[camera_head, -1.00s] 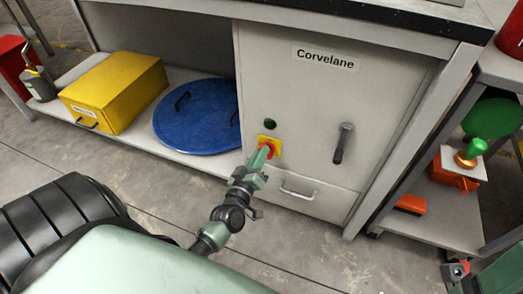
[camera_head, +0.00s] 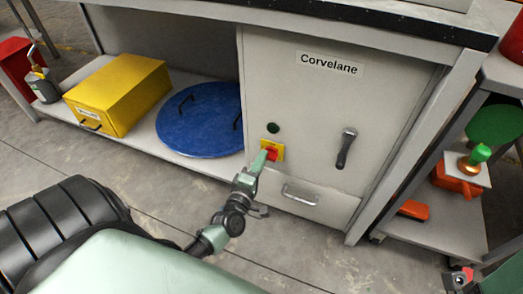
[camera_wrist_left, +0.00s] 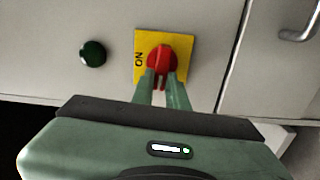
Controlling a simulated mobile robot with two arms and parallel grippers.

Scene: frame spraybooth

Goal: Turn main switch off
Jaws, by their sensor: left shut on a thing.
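The main switch is a red rotary knob (camera_wrist_left: 162,60) on a yellow plate (camera_wrist_left: 183,40), set in the grey cabinet front. In the left wrist view the plate is turned so that "ON" reads sideways at its left side. My left gripper (camera_wrist_left: 163,82) is shut on the red knob, one finger on each side. In the head view the plate (camera_head: 278,146) shows at the end of my left gripper (camera_head: 266,156), which partly hides the knob.
A dark green round button (camera_wrist_left: 93,53) sits beside the plate. The cabinet (camera_head: 320,110) also has a black lever handle (camera_head: 345,150) and a drawer handle (camera_head: 300,196). A blue lid (camera_head: 205,125) and yellow box (camera_head: 118,92) lie on the shelf to the left.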

